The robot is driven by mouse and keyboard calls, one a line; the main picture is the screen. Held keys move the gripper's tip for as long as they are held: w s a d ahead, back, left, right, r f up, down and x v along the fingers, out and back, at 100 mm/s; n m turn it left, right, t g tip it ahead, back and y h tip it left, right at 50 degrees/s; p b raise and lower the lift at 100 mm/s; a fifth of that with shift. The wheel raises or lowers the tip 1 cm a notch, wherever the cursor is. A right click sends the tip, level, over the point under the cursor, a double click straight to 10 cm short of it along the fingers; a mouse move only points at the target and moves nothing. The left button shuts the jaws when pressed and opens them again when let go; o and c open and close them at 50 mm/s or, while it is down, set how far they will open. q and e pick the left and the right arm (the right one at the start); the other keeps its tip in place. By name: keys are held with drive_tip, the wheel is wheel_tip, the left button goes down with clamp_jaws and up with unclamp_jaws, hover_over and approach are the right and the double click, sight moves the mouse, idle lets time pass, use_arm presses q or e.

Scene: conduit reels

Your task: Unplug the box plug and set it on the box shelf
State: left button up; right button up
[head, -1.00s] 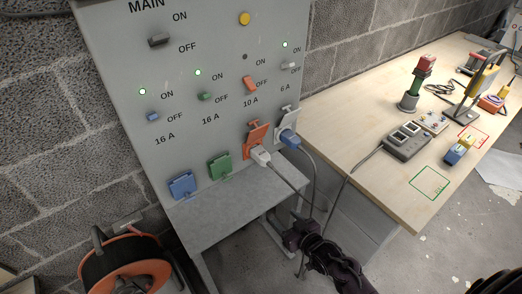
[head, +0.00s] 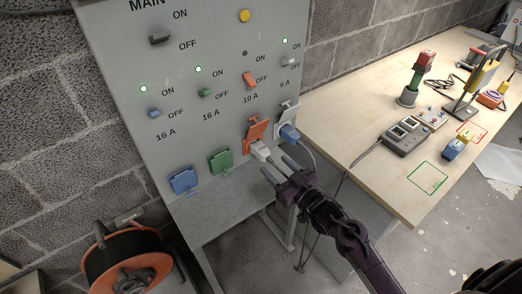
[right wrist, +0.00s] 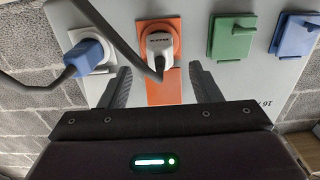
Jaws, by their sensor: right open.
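A white plug (head: 261,149) sits in the orange socket (head: 255,132) of the grey box, under the 10 A switch; it also shows in the right wrist view (right wrist: 159,45) with its grey cable. A blue plug (head: 289,133) sits in the white socket beside it, and shows in the right wrist view (right wrist: 84,57). My right gripper (head: 279,167) is open and empty just in front of the white plug. In the right wrist view its two fingers (right wrist: 165,85) are apart, with the plug between and beyond them. The grey box shelf (head: 215,212) below is bare. My left gripper is not in view.
Blue (head: 184,180) and green (head: 220,161) socket covers are shut. The 10 A orange switch (head: 249,79) has an unlit lamp. A wooden table (head: 350,136) with devices stands right. An orange cable reel (head: 130,262) is on the floor at left.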

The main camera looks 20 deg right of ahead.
sight(268, 158)
drive_tip(key=b+x, duration=0.3)
drive_tip(key=x, duration=0.4)
drive_tip(key=shift+f, duration=0.15)
drive_tip(key=shift+w+a, duration=0.2)
drive_tip(key=shift+w, duration=0.4)
idle(0.8)
clamp_jaws()
drive_tip(key=shift+s+p, duration=0.1)
drive_tip(key=shift+p, duration=0.2)
